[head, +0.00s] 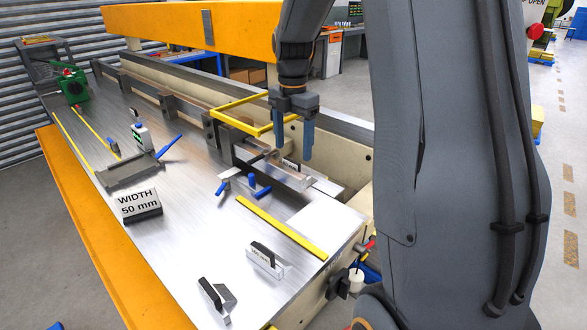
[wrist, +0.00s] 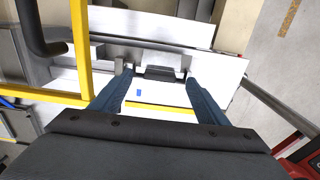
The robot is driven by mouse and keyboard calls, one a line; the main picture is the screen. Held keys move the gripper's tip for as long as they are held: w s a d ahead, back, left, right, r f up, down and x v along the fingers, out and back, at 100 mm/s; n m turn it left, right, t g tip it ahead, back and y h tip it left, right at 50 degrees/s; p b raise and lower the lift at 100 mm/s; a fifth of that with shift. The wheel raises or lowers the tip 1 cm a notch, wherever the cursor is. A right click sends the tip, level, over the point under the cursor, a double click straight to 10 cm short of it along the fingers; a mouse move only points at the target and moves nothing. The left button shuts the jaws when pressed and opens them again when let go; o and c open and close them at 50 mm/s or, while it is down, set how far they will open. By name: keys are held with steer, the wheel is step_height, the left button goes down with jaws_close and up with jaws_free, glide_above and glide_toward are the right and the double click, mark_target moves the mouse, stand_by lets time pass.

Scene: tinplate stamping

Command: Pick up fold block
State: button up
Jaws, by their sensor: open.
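My gripper (head: 295,152) is open, pointing down over the back right of the metal worktable (head: 190,228). A small dark block with a pale label (head: 290,164) is just below and between the fingers in the head view; the label is too small to read, so I cannot be sure it is the fold block. In the wrist view a dark block (wrist: 160,74) appears between the two blue fingertips (wrist: 158,80), with no clear contact. The fingers partly hide the area around it in the head view.
A yellow frame (head: 240,112) stands close left of my gripper. Blue-handled clamps (head: 258,190) lie in front. A WIDTH 50 mm block (head: 139,204), a black-topped piece (head: 265,257) and a yellow strip (head: 282,227) are on the table. The front middle is mostly clear.

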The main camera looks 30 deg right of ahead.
mark_target(287, 161)
steer(key=shift+s+f+p, duration=0.1)
steer(key=shift+f+p, duration=0.45)
steer(key=shift+f, duration=1.35)
jaws_close()
